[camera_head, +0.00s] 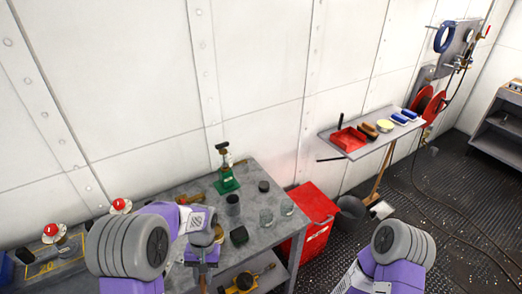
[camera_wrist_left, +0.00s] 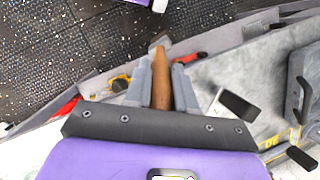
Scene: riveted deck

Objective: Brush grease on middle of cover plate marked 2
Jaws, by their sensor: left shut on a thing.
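My left gripper (camera_head: 203,262) is over the front edge of the grey workbench (camera_head: 270,213). In the left wrist view its two grey fingers (camera_wrist_left: 160,68) are shut on a brown wooden handle (camera_wrist_left: 161,88). Whether bristles are on the handle is hidden. No cover plate marked 2 can be made out. A yellow-outlined area with yellow digits (camera_head: 47,267) lies at the bench's left end, partly behind my left arm. My right arm shows at the lower right of the head view, but its gripper is out of frame.
A green-based tool (camera_head: 226,184), dark jars (camera_head: 233,204) and clear glasses (camera_head: 266,217) stand on the bench. Red-knobbed fittings (camera_head: 50,231) are at left. A red cabinet (camera_head: 313,212) stands right of the bench. A wall shelf (camera_head: 372,146) holds a red tray (camera_head: 348,138).

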